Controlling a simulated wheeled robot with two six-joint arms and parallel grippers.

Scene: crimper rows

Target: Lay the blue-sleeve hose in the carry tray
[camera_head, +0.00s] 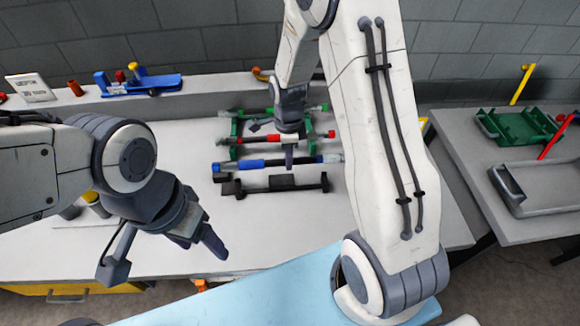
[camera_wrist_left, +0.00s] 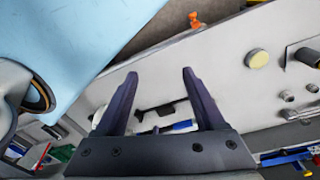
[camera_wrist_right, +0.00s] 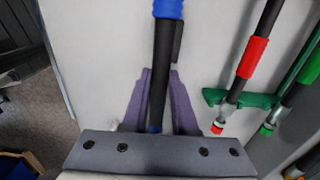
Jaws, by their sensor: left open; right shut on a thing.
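The blue-sleeve hose (camera_head: 252,164) is a black hose with a blue middle sleeve, at the front of the hose row on the left table. My right gripper (camera_head: 289,160) points down on it, right of the sleeve. In the right wrist view the fingers close around the black part of the hose (camera_wrist_right: 162,50); the sleeve is at the top edge. I cannot tell if the hose is clear of its support. My left gripper (camera_head: 207,238) is open and empty over the table's front left. The grey carry tray (camera_head: 510,193) is on the right table, cut by the picture edge.
A red-sleeve hose (camera_head: 255,138) and a green one lie behind on green holders. A black holder (camera_head: 278,184) is in front. A green rack (camera_head: 515,126) stands behind the tray. A blue fixture (camera_head: 150,84) is on the back ledge. A gap separates the two tables.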

